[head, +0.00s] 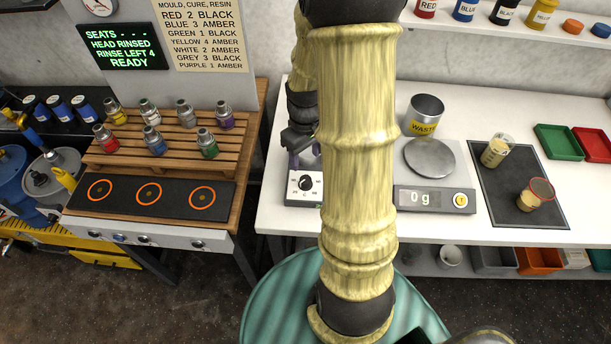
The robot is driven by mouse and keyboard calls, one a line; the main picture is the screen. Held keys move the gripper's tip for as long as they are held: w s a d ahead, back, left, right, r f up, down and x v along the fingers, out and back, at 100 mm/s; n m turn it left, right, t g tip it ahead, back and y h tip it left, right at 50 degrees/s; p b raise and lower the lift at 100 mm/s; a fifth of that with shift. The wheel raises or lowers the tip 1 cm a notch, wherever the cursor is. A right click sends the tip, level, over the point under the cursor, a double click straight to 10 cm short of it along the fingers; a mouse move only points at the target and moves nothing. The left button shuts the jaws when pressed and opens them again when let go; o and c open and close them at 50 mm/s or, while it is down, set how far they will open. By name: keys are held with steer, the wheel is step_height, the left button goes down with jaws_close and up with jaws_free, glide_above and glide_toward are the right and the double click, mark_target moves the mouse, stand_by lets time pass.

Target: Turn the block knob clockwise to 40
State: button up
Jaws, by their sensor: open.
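I cannot tell whether the fingers touch the box.
Right of my arm stand a scale (434,199) reading 0 g, a WASTE can (424,115) and a dark mat (500,202) with two jars. Left is a wooden rack (160,150) with several bottles. A green sign (122,47) reads READY.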

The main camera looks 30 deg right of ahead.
mark_target(305, 179)
step_height(305, 179, down, 10)
steer(key=shift+p, duration=0.35)
steer(key=c, duration=1)
